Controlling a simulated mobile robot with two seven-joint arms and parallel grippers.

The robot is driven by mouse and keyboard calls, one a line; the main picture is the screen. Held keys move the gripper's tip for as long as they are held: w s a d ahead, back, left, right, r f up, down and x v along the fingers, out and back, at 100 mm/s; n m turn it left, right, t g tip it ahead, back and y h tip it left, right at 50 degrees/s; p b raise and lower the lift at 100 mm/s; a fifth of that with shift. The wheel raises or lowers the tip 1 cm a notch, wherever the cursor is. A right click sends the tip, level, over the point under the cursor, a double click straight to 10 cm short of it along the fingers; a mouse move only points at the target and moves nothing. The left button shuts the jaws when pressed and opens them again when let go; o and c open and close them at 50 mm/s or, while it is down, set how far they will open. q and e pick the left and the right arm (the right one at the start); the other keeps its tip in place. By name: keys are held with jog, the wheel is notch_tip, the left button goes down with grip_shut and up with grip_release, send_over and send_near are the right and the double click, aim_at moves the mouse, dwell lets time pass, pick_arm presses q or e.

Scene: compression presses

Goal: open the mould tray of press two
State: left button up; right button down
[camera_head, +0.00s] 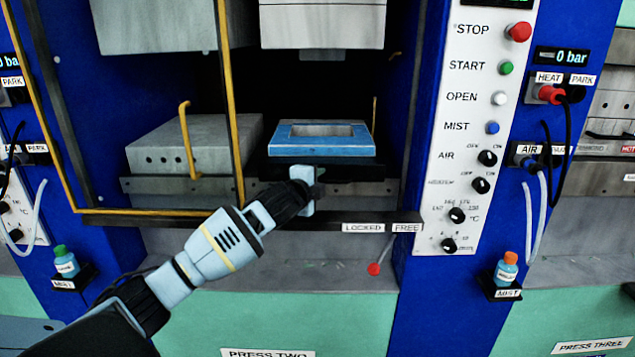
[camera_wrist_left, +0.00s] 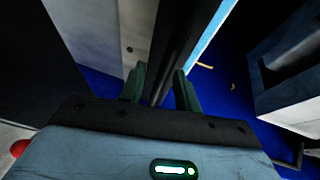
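The mould tray (camera_head: 318,150) of press two is a blue-rimmed block with a rectangular recess. It sits on a dark support inside the press, below a grey upper block. My left gripper (camera_head: 314,188) is in front of the tray's support, just below the tray. In the left wrist view its two dark green fingers (camera_wrist_left: 160,88) stand apart, with a dark bar (camera_wrist_left: 172,48) running up between or behind them. I cannot tell whether they touch it. A blue edge shows at the upper right there. My right gripper is not in view.
A yellow-edged guard frame (camera_head: 230,100) stands to the left of the tray. LOCKED and FREE labels (camera_head: 363,228) lie on the front rail, with a red-knobbed lever (camera_head: 375,268) below. The white control panel (camera_head: 470,130) is at the right.

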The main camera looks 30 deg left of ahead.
pick_arm(q)
jog(key=shift+c, duration=0.4)
grip_shut()
